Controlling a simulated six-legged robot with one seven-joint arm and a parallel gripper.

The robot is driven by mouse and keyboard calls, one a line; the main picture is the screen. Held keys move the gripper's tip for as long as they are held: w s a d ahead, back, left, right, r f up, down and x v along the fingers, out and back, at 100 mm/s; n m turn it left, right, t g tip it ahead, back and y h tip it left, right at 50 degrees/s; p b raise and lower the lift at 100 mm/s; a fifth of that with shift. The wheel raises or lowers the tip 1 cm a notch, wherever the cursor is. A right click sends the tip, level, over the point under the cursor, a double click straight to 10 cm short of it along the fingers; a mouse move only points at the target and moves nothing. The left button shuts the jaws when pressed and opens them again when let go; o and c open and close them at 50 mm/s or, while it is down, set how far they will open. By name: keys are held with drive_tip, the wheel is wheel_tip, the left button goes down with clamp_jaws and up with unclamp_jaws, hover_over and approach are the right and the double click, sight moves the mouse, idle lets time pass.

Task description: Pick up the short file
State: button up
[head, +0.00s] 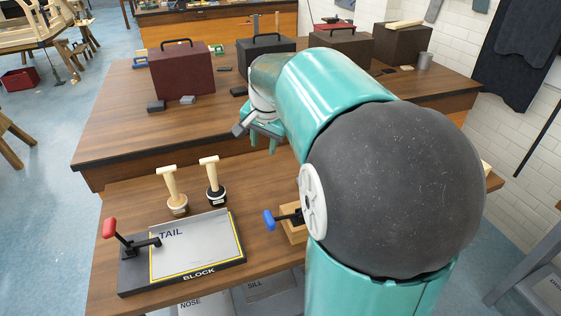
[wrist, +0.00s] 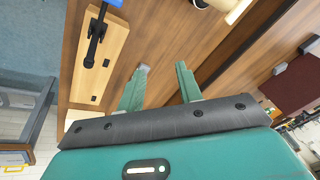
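My gripper (head: 262,143) hangs over the back part of the near wooden bench in the head view. In the wrist view its two green fingers are apart, with nothing between them (wrist: 162,68). I cannot pick out a short file for certain. Two T-shaped tools with pale wooden handles stand upright on the bench, left of my gripper: a left one (head: 172,188) in a pale holder and a right one (head: 212,180) in a dark holder. Part of a pale handle (wrist: 238,10) shows at the top of the wrist view. My arm hides much of the bench's right side.
A dark board marked BLOCK (head: 198,273) with a red-handled clamp (head: 110,229) lies at the bench's front left. A blue-handled clamp (head: 270,218) on a wooden block (wrist: 104,72) is near my arm. Toolboxes (head: 181,72) stand on the farther bench.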

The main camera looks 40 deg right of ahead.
drive_tip(key=w+d+f+m, duration=0.1)
drive_tip(key=d+f+m, duration=0.25)
drive_tip(key=d, duration=0.45)
drive_tip(key=w+d+f+m+g, duration=0.1)
drive_tip(key=d+f+m, duration=0.2)
drive_tip(key=d+f, duration=0.35)
drive_tip(key=w+d+f+m, duration=0.2)
drive_tip(key=d+f+m, duration=0.1)
drive_tip(key=d, duration=0.6)
drive_tip(key=x, duration=0.8)
drive_tip(key=s+x, duration=0.1)
drive_tip(key=x, duration=0.4)
drive_tip(key=shift+f, duration=0.25)
clamp_jaws()
